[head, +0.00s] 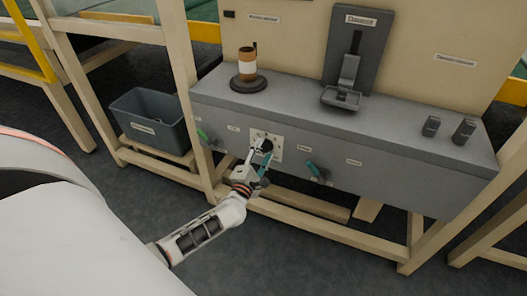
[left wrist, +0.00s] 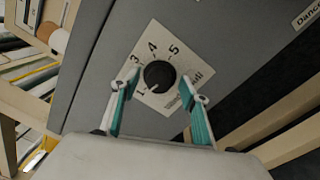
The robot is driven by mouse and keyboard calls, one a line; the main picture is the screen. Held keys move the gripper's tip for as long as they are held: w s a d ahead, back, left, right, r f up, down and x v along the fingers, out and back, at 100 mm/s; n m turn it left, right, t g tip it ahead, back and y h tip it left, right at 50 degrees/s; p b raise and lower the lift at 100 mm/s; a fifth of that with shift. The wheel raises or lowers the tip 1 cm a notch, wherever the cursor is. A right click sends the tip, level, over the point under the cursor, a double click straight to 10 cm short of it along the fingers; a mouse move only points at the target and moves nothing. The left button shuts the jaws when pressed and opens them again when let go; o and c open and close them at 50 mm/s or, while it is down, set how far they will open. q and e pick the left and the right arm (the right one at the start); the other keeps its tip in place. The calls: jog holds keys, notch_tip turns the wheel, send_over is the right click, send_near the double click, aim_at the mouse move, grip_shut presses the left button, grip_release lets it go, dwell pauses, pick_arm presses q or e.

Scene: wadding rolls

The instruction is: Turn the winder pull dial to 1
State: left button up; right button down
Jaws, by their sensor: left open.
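The winder pull dial (left wrist: 158,75) is a round black knob on a white plate (left wrist: 153,48) printed with numbers from 1 to 5. In the left wrist view a small pale mark shows low on the knob, toward the 1; its exact setting is hard to read. In the head view the dial (head: 267,145) is on the front of the grey console. My left gripper (head: 258,161) is open in front of it. In the left wrist view its teal-padded fingers (left wrist: 160,82) stand on either side of the knob; contact cannot be told. My right gripper is not in view.
A spool on a round base (head: 248,82) and a dark grey device (head: 350,70) stand on top. A grey bin (head: 147,118) is at left.

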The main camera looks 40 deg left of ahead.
pick_arm(q)
jog(key=v, duration=1.1)
jog(key=shift+s, duration=0.2)
